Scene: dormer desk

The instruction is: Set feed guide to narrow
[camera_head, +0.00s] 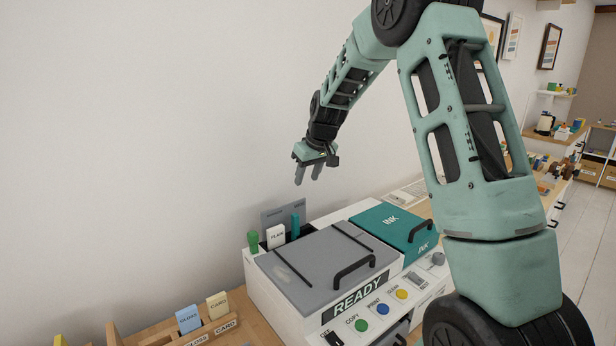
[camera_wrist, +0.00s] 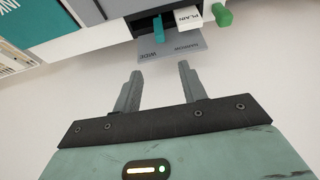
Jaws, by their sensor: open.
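The feed guide, a teal upright tab (camera_head: 295,226), stands at the back of the printer (camera_head: 318,268). It also shows in the wrist view (camera_wrist: 158,27), on the side of the WIDE label, away from NARROW. Both labels are on the grey rear plate (camera_wrist: 172,50), which also shows in the head view (camera_head: 283,213). A white PLAIN card (camera_head: 275,237) stands in the feed slot beside a green knob (camera_head: 253,241). My gripper (camera_head: 308,177) is open and empty, above and behind the feed slot. Its fingers (camera_wrist: 160,72) are apart from the guide.
The grey lid (camera_head: 322,258) with a black handle lies in front of the slot. A teal INK cover (camera_head: 395,228) is to its right. GLOSS (camera_head: 188,319) and CARD (camera_head: 217,305) cards stand in a wooden rack at lower left.

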